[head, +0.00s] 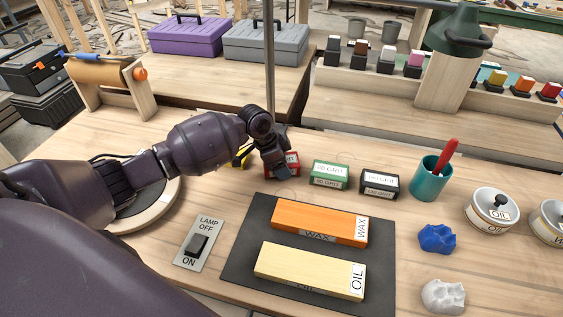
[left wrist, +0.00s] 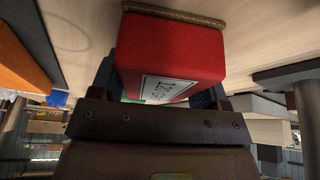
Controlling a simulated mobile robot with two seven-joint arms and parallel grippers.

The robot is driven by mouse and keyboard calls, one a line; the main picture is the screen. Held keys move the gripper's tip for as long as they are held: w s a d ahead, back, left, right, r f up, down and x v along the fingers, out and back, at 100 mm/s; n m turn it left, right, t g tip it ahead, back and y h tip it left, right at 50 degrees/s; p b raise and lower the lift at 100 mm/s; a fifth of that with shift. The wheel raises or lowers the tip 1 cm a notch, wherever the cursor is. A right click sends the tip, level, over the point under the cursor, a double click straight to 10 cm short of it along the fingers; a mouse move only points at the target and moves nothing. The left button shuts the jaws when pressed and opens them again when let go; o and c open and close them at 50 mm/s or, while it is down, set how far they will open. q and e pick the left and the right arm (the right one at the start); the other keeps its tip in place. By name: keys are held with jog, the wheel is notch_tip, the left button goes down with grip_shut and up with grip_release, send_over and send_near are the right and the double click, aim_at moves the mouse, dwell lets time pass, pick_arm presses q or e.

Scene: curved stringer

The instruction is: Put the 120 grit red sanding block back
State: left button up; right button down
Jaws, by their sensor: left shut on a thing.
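In the left wrist view the red block (left wrist: 172,52) fills the space between the jaws, with a white label and a brown abrasive edge facing the wood. My left gripper is shut on it. I cannot tell whether the block touches the bench. A green grit block (head: 330,174) and a black grit block (head: 380,183) stand to its right. My right gripper is not in view.
A teal cup (head: 430,178) with a red-handled tool stands right of the blocks. In front, a dark mat (head: 240,262) bears an orange WAX block (head: 320,222) and a pale OIL block (head: 310,271). A lamp switch (head: 198,244) is left of the mat. Round tins (head: 492,211) stand at right.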

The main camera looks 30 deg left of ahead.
pick_arm(q)
jog(key=o, duration=0.9)
jog(key=p+v, duration=0.2)
jog(key=v, duration=0.9)
jog(key=shift+r, duration=0.15)
jog(key=shift+s+a+r, duration=0.1)
jog(key=shift+a+r, duration=0.05)
jog(key=shift+r, duration=0.3)
